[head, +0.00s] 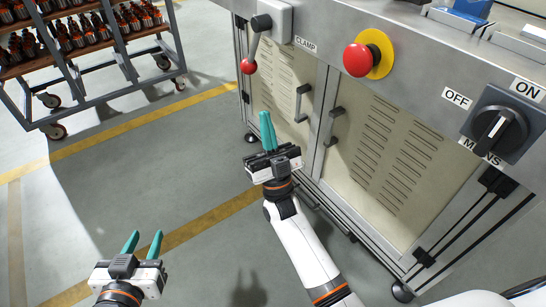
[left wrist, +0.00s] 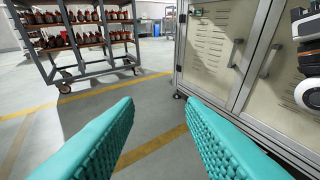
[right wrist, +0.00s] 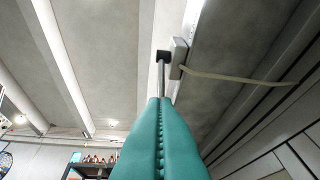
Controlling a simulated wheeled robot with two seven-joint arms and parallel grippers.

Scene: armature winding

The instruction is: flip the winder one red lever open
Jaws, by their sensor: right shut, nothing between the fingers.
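The lever with a red ball knob (head: 247,66) hangs down from a pale box on the front of the grey machine, left of a "CLAMP" label. Its dark pivot (head: 261,22) and rod show in the head view. In the right wrist view the lever's box (right wrist: 178,57) and rod (right wrist: 160,80) are above the fingertips; the knob is hidden there. My right gripper (head: 267,118) is shut and empty, pointing up, below and slightly right of the knob, apart from it in the head view. My left gripper (head: 145,242) is open and empty over the floor at lower left.
A red emergency button (head: 358,60) on a yellow disc and a black mains switch (head: 499,124) sit right of the lever. Cabinet doors with handles (head: 302,103) are below. A wheeled rack (head: 95,55) with several parts stands at upper left. The floor between is clear.

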